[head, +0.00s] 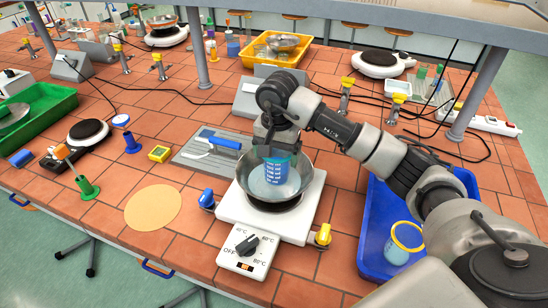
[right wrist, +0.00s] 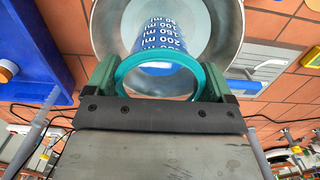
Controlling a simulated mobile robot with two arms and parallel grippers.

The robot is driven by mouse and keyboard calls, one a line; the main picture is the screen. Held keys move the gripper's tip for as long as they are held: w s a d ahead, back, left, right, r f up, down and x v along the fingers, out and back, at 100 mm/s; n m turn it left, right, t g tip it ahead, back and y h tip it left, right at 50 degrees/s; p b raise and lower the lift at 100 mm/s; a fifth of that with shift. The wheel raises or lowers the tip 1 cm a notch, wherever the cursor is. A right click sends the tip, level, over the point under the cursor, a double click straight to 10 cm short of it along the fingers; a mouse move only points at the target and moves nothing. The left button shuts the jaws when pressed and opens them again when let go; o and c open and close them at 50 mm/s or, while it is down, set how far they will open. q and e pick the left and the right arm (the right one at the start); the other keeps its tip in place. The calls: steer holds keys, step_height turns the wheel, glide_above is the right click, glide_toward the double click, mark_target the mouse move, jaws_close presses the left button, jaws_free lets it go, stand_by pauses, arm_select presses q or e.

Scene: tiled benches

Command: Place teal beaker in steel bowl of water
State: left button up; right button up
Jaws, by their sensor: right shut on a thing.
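The teal beaker (head: 277,170), with a teal rim and white volume marks on blue, is inside the outline of the steel bowl (head: 304,168) in the head view. My right gripper (head: 276,150) is shut on the beaker near its rim. In the right wrist view, the green fingers of the right gripper (right wrist: 160,78) lie on either side of the beaker (right wrist: 162,55), with the bowl (right wrist: 228,38) beyond it. I cannot tell whether the beaker touches the bowl's bottom. The bowl sits on a white hotplate (head: 240,205). My left gripper is not in view.
A blue tray (head: 372,235) with a yellow-rimmed beaker (head: 398,245) lies right of the hotplate, beneath my right arm. A grey mat (head: 192,155) with a blue-handled tool lies behind left. A round tan mat (head: 153,208) lies left. Cables cross the tiles behind.

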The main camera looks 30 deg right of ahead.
steer(key=shift+w+f, duration=0.4)
steer(key=shift+w, duration=0.35)
steer(key=shift+f+p, duration=0.35)
steer(key=shift+p, duration=0.05)
step_height(320, 180, down, 3)
steer(key=shift+d+f+p, duration=0.1)
steer(key=shift+p, duration=0.6)
steer(key=shift+f+b, duration=0.3)
steer(key=shift+b, duration=0.05)
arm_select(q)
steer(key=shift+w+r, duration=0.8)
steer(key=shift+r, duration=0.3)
arm_select(e)
steer(key=o, duration=0.9)
steer(key=shift+r, duration=0.1)
